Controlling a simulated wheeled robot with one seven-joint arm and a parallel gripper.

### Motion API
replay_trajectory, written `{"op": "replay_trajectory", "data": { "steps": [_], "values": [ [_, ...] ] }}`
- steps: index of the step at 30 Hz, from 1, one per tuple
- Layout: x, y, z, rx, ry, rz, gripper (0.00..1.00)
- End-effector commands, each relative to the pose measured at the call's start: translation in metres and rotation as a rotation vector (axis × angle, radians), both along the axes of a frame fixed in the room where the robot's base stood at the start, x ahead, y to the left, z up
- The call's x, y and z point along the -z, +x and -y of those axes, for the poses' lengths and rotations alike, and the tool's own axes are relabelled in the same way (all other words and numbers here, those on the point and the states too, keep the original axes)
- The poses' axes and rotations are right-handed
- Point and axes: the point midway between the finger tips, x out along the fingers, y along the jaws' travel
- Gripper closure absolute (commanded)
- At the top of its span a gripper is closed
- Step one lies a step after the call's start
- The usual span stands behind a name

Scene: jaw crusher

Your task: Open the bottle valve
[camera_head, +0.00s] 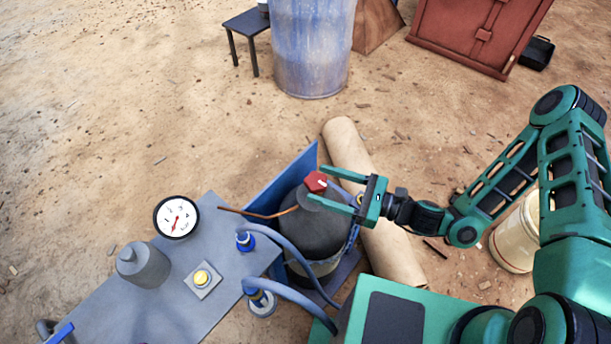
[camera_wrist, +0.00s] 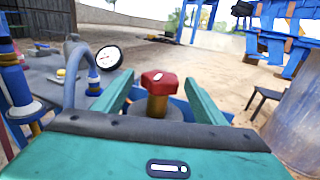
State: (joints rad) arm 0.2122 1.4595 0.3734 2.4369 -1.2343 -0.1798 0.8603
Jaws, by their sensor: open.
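The bottle valve is a red knob (camera_head: 316,182) on top of a dark grey gas bottle (camera_head: 312,228). In the wrist view the red knob (camera_wrist: 159,82) sits on a copper-brown stem (camera_wrist: 157,106). My gripper (camera_head: 334,187) comes in from the right with its two green fingers open. In the wrist view my gripper (camera_wrist: 157,90) has one finger on each side of the knob, with gaps visible. The fingertips reach about as far as the knob. I cannot tell whether either finger touches it. The bottle's lower part is partly hidden by hoses and the blue frame.
A grey panel (camera_head: 120,305) at the lower left bears a pressure gauge (camera_head: 176,217) and a yellow button (camera_head: 202,278). Blue hoses (camera_head: 285,245) curve in front of the bottle. A tan cylinder (camera_head: 352,160) lies behind it. A blue barrel (camera_head: 311,50) stands farther back.

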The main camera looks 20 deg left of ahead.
Motion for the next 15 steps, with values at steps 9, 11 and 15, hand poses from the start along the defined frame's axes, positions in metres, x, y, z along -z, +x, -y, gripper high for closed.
{"op": "replay_trajectory", "data": {
  "steps": [9, 11, 15],
  "values": [
    [0.0, 0.003, -0.051, -0.002, 0.0, 0.002, 0.35],
    [0.0, 0.004, -0.057, -0.002, 0.0, 0.003, 0.35],
    [0.0, 0.005, -0.065, -0.001, -0.001, 0.001, 0.35]
  ]
}}
